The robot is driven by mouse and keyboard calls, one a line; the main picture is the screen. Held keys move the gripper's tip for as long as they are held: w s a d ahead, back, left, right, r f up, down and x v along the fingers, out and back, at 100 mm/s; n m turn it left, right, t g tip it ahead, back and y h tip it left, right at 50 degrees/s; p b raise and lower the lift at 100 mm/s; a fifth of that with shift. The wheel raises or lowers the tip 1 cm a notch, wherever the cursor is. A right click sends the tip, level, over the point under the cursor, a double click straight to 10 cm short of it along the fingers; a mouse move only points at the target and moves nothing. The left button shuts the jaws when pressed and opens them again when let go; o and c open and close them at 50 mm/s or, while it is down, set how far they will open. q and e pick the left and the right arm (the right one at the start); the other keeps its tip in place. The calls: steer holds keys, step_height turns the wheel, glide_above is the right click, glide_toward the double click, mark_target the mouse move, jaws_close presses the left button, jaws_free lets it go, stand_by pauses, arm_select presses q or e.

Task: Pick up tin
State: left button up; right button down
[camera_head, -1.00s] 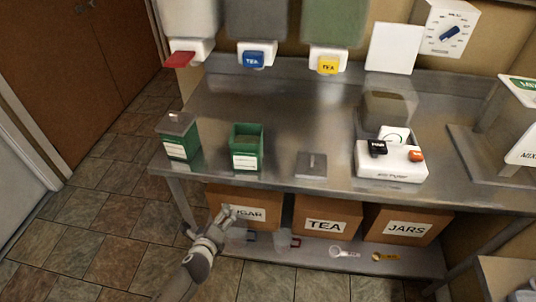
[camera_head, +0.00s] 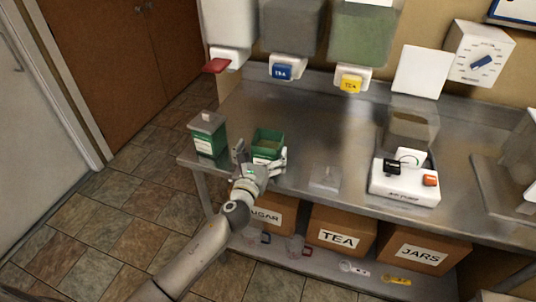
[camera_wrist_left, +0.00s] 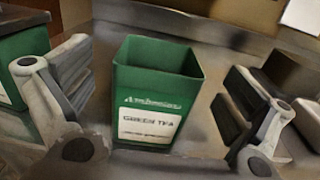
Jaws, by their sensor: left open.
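An open green tin (camera_head: 268,140) stands near the front edge of the steel counter. In the left wrist view the tin (camera_wrist_left: 155,92) has a white label that reads "GREEN TEA". My left gripper (camera_head: 262,160) is open at the front of this tin. In the left wrist view its fingers (camera_wrist_left: 160,105) are on either side of the tin, with gaps, and not closed on it. A second green tin (camera_head: 208,136) with a grey lid stands to the left. A flat square grey lid (camera_head: 325,178) lies to the right. My right gripper is not in view.
A white device (camera_head: 404,183) with black and orange parts stands on the counter (camera_head: 300,120) at the right. Dispensers with red, blue (camera_head: 286,68) and yellow (camera_head: 352,80) taps hang above the back. Labelled boxes (camera_head: 340,232) sit on the lower shelf.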

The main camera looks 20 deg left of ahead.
mark_target(271, 131)
arm_select(q)
steer(key=shift+w+r, duration=0.1)
steer(key=shift+w, duration=2.5)
steer(key=shift+s, duration=0.1)
steer(key=c, duration=1.5)
steer(key=shift+c, duration=0.5)
steer(key=shift+r, duration=0.15)
